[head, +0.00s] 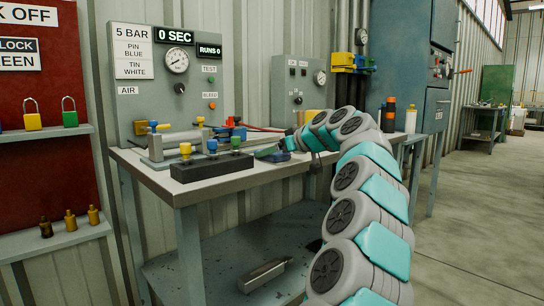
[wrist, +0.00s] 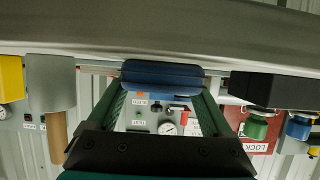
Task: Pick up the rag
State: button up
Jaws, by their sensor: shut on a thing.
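A dark blue, folded, cloth-like thing, which I take as the rag (wrist: 162,74), lies across the tips of my gripper (wrist: 160,82) in the wrist view. The two dark green fingers reach to its two ends and are shut on it.
The black block carries several coloured knobs. A grey clamp-like fixture (head: 178,143) stands behind it at left. Gauge panels (head: 168,75) stand at the back of the bench. Bottles (head: 390,115) stand farther right. A metal piece (head: 263,275) lies on the lower shelf. Open floor is at right.

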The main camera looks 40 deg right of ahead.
jog(key=shift+c, duration=1)
jog(key=shift+r, duration=0.1)
jog(key=shift+r+p, duration=0.3)
jog(key=shift+r, duration=1.4)
jog(key=shift+s+a, duration=0.35)
jog(key=shift+s, duration=0.2)
jog(key=s+a+r+b, duration=0.1)
jog(key=s+a, duration=0.6)
jog(key=s, duration=0.5)
jog(key=shift+s+a+r+b, duration=0.25)
jog(key=shift+a+b, duration=0.05)
jog(key=shift+a, duration=0.05)
